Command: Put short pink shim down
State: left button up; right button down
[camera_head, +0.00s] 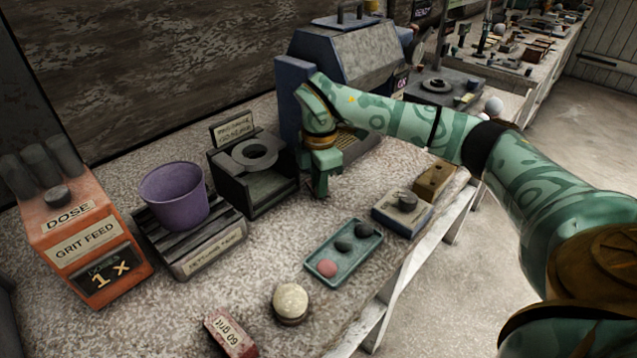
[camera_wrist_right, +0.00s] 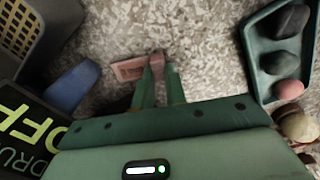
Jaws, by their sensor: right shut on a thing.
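My right gripper (camera_head: 322,188) points down over the speckled bench, in front of the blue machine. In the right wrist view its two green fingers (camera_wrist_right: 160,72) are close together. They are shut on a short pink shim (camera_wrist_right: 131,68), which sticks out to the left of the fingertips and has a pale label-like face. The shim is close to the bench surface; I cannot tell whether it touches. In the head view it cannot be made out at the fingertips. My left gripper is not in view.
A teal tray (camera_head: 323,267) with dark and pink pebbles lies in front, with a blue box (camera_head: 402,222) to its right. A round pale knob (camera_head: 291,301) and a red grit block (camera_head: 230,332) lie nearer. A black stand (camera_head: 255,187) is left. Bare bench lies between.

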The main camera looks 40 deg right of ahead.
jog(key=shift+f, duration=0.15)
jog(key=c, duration=1.4)
grip_release()
jog(key=shift+c, duration=0.2)
